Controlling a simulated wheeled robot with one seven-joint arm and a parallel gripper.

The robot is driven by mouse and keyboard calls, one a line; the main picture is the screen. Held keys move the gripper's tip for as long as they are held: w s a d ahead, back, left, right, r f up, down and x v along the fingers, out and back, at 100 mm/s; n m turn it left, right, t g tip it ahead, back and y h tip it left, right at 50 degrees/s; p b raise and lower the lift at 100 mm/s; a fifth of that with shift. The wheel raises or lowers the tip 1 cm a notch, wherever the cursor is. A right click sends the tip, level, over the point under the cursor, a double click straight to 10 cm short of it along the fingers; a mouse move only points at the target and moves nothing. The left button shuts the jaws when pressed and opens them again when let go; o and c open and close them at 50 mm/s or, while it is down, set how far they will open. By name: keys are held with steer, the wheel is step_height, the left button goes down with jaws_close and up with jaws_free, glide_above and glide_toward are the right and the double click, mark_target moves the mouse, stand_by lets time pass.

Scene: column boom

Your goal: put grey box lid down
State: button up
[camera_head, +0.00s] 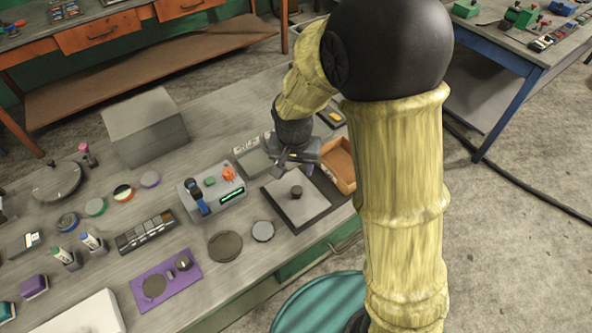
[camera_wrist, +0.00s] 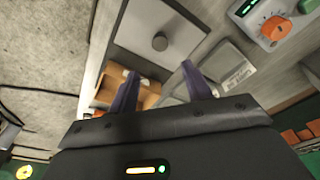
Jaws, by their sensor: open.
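The grey box lid (camera_head: 287,207) is a flat grey square with a round dark knob (camera_head: 296,191) on top. It lies flat on a larger dark square (camera_head: 325,209) near the bench's front edge. In the wrist view the lid (camera_wrist: 182,32) and its knob (camera_wrist: 160,41) are beyond my fingertips. My gripper (camera_head: 290,163) is above the bench, just behind the lid in the head view. Its two fingers stand apart in the wrist view (camera_wrist: 160,70), with nothing held between them. I cannot tell whether a box lies under the lid.
An open orange-brown box (camera_head: 344,181) stands right of the lid. A grey device with an orange knob (camera_head: 228,174) stands to its left, and a round grey disc (camera_head: 263,231) lies in front left. A large grey block (camera_head: 146,128) stands farther back. My arm hides part of the bench.

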steer(key=shift+a, duration=0.1)
stand_by(0.3)
steer(key=shift+s, duration=0.1)
steer(key=s+d+r+n, duration=0.2)
steer(key=s+d+r, duration=0.2)
steer(key=s+d, duration=0.6)
steer(key=d, duration=0.4)
steer(key=shift+t, duration=0.4)
